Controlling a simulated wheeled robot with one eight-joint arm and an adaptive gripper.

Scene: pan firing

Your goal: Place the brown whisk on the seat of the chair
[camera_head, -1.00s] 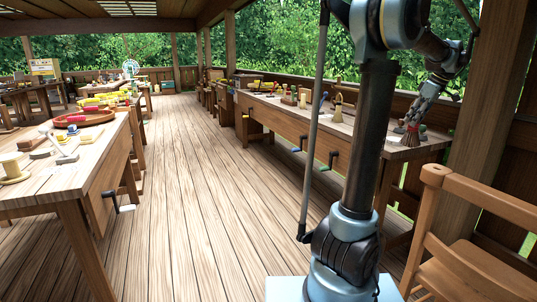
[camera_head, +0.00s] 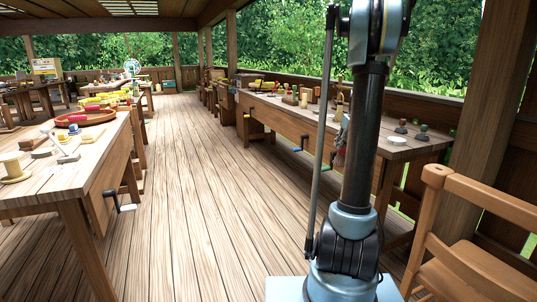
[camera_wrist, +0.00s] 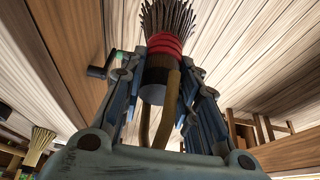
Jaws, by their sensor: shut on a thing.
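The brown whisk (camera_wrist: 166,50), with dark bristles and a red band, is between the fingers of my gripper (camera_wrist: 160,85) in the wrist view. My gripper is shut on it, with the bristles pointing away from the palm. In the head view, the whisk's bristles (camera_head: 340,157) show just left of my arm's dark column, beside the long bench; most of the gripper is hidden behind the column. The wooden chair (camera_head: 487,203) stands at the right edge of the head view. Its seat (camera_head: 462,272) is partly visible and looks bare. The whisk is apart from the chair.
A long workbench (camera_head: 285,122) with small tools runs along the right railing. Another bench (camera_head: 85,180) with a round tray (camera_head: 85,119) stands at left. The plank floor (camera_head: 205,200) between them is clear. A wooden post (camera_head: 490,110) rises behind the chair.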

